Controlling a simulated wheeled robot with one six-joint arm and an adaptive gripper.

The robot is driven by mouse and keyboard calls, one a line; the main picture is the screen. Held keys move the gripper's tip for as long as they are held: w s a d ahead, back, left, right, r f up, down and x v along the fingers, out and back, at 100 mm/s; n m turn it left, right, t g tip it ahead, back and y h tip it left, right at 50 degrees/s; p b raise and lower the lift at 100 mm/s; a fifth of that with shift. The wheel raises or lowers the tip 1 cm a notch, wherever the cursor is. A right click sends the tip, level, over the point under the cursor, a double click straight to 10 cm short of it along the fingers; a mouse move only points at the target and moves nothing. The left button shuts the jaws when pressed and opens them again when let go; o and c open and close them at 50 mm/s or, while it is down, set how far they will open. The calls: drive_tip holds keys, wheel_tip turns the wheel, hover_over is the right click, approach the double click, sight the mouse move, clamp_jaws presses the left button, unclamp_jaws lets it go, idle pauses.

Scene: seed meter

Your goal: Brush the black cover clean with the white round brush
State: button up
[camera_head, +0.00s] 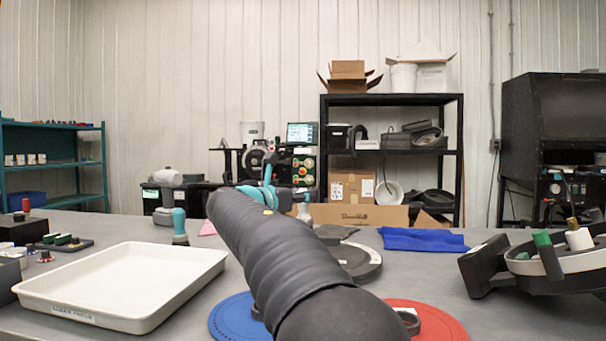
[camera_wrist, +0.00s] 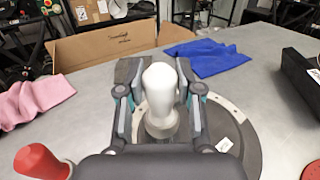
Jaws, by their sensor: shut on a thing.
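In the wrist view my gripper (camera_wrist: 158,92) is shut on the white round brush (camera_wrist: 160,118), with one finger on each side of its pale, rounded handle. The bristle end is hidden below. In the head view my arm hides most of the gripper.
A white tray (camera_head: 125,285) stands at left. A blue cloth (camera_head: 422,240) lies behind, a pink cloth (camera_wrist: 35,100) at left. A bulky black assembly (camera_head: 570,268) stands at right. A red-handled item (camera_wrist: 42,163) is near.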

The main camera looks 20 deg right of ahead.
drive_tip(key=shift+r, duration=2.2)
